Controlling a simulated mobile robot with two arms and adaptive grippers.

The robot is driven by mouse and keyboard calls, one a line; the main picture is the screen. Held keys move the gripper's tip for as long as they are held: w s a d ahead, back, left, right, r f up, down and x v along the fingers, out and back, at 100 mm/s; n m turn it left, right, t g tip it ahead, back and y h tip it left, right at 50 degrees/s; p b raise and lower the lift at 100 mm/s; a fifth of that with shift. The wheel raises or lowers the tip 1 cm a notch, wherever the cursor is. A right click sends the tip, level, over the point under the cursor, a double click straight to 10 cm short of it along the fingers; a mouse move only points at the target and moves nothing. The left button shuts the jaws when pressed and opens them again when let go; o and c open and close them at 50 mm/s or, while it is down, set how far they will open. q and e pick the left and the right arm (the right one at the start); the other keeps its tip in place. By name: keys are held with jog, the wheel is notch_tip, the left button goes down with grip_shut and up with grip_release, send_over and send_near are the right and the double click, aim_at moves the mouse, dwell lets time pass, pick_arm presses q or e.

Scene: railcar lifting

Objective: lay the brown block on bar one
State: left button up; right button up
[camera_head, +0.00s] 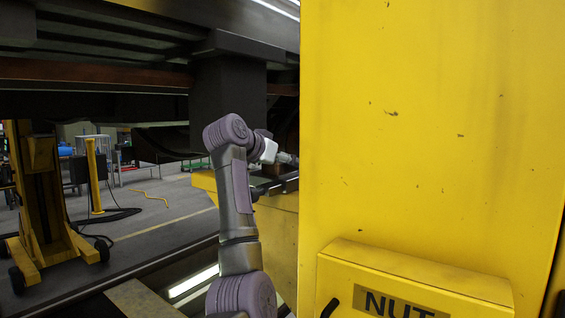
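I cannot make out a brown block in this view. One arm of mine, which I take as the left, rises from the bottom left of centre and bends right at its top. Its wrist and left gripper (287,160) are small and partly hidden by the yellow column's edge, so the fingers and anything in them cannot be told. They are near a dark bar-like piece (277,186) above a yellow support (272,208); I cannot tell whether this is bar one or whether they touch. My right gripper is not in view.
A large yellow column (430,120) with a box marked "NUT" (405,285) fills the right half, close by. The dark railcar underside (100,75) hangs overhead at left. A wheeled yellow jack (45,200) stands at left. Grey floor (170,200) is open between.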

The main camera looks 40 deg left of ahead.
pick_arm(q)
jog(key=shift+r, duration=0.2)
jog(key=shift+s, duration=0.2)
jog(key=b+v, duration=0.3)
jog(key=v, duration=0.8)
jog(key=shift+s, duration=0.3)
jog(key=shift+r, duration=0.1)
